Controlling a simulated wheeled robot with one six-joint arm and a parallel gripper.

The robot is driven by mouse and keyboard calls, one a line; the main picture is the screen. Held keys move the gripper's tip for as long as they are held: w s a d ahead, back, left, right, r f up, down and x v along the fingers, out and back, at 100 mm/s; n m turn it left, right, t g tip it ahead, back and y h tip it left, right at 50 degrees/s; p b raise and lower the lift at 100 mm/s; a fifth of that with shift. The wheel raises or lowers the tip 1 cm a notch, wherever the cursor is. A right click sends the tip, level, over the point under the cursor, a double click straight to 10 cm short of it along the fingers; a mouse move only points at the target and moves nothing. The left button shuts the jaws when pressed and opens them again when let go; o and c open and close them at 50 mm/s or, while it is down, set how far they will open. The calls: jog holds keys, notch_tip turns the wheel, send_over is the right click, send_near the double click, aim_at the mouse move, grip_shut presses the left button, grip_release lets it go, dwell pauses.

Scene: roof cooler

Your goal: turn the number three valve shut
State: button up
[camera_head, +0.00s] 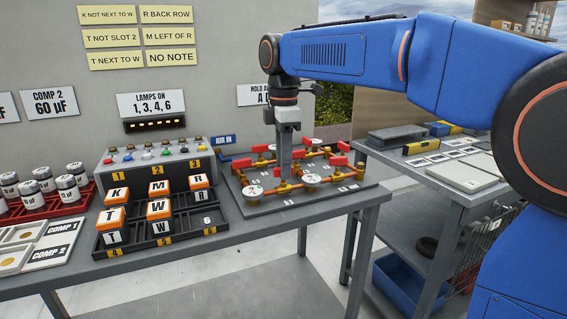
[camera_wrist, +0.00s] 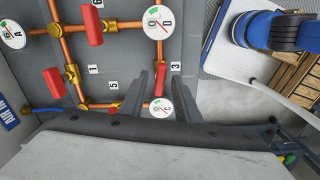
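The valve board (camera_head: 355,190) carries copper pipes, white gauges and several red valve handles. In the wrist view, a small number 3 tag (camera_wrist: 176,66) lies just right of a red handle (camera_wrist: 159,84), which is partly hidden by my fingers. My gripper (camera_head: 284,179) points down among the pipes in the head view. In the wrist view, my gripper (camera_wrist: 157,80) has its two fingers apart, with the red handle showing between them. I cannot tell whether either finger touches it. In the head view, my gripper hides part of the board, and which handle lies beneath is unclear.
Other red handles (camera_wrist: 89,25) and gauges (camera_wrist: 158,22) stand close around my gripper. Left of the board is a black rack (camera_head: 190,222) of lettered blocks, with a lamp box (camera_head: 150,165) behind it. A separate bench (camera_head: 425,170) stands right, beyond a gap.

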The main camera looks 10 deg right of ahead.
grip_shut()
